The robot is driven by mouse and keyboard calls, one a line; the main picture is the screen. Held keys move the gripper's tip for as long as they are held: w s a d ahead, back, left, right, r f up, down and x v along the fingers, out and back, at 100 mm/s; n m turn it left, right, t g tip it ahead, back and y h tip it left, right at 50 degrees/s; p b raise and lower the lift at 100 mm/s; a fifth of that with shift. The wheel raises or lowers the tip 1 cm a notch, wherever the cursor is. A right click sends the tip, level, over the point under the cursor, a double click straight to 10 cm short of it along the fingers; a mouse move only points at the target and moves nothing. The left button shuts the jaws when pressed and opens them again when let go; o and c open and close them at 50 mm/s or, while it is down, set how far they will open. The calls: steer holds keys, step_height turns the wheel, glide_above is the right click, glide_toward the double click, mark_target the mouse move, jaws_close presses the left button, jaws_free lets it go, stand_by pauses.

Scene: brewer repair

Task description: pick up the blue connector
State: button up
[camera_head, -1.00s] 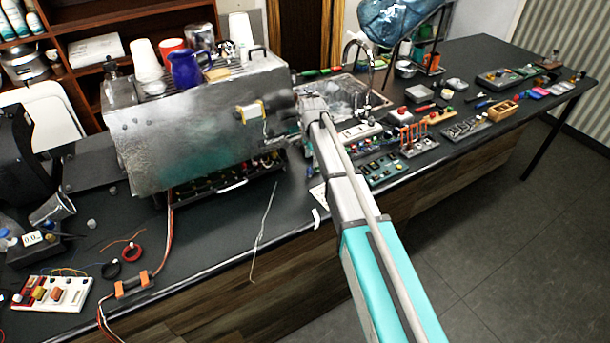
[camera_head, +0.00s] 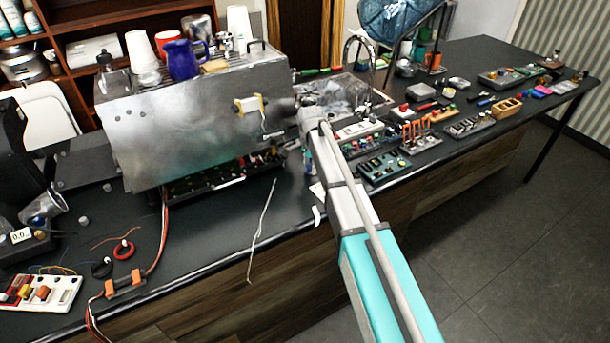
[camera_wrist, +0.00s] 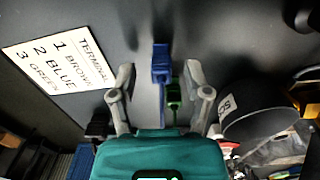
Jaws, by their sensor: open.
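The blue connector (camera_wrist: 161,64) shows in the wrist view, upright in the picture, with a blue lead running down from it. It lies ahead of my gripper (camera_wrist: 159,73), in line with the gap between the two spread fingers. The fingers stand apart on either side of it, and I see no contact. A green connector (camera_wrist: 174,95) is just to the right of the blue lead, also between the fingers. In the head view my arm reaches to the right end of the metal brewer (camera_head: 200,115); the fingertips and the blue connector cannot be made out there.
A white terminal card (camera_wrist: 58,55) reading brown, blue, green lies at upper left in the wrist view. A dark round part (camera_wrist: 255,112) is close to the right finger. In the head view, boards and parts crowd the bench right of my arm, including a green board (camera_head: 384,166).

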steer(key=shift+f, duration=0.15)
stand_by(0.5)
jaws_close()
